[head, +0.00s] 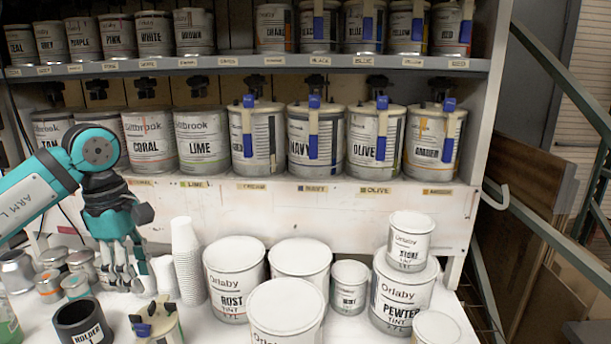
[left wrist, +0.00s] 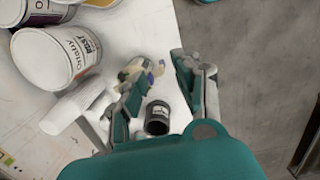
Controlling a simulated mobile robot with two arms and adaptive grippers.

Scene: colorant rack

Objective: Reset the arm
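My left arm (head: 30,195) comes in from the left in the head view, bent at its teal joint. My left gripper (head: 122,278) hangs fingers down above the left part of the white table. In the left wrist view its two fingers (left wrist: 158,75) are apart, with nothing held between them. A black cup labelled HOLDER (head: 82,322) stands below and in front of it, and shows beneath the fingers in the left wrist view (left wrist: 157,118). My right arm and gripper are not in view.
A can with a blue clip (head: 156,322) stands near the holder. Stacked white cups (head: 187,262), small jars (head: 48,286) and several cans, such as PEWTER (head: 401,296), crowd the table (head: 224,333). Behind is a rack of cans with a shelf edge (head: 230,63).

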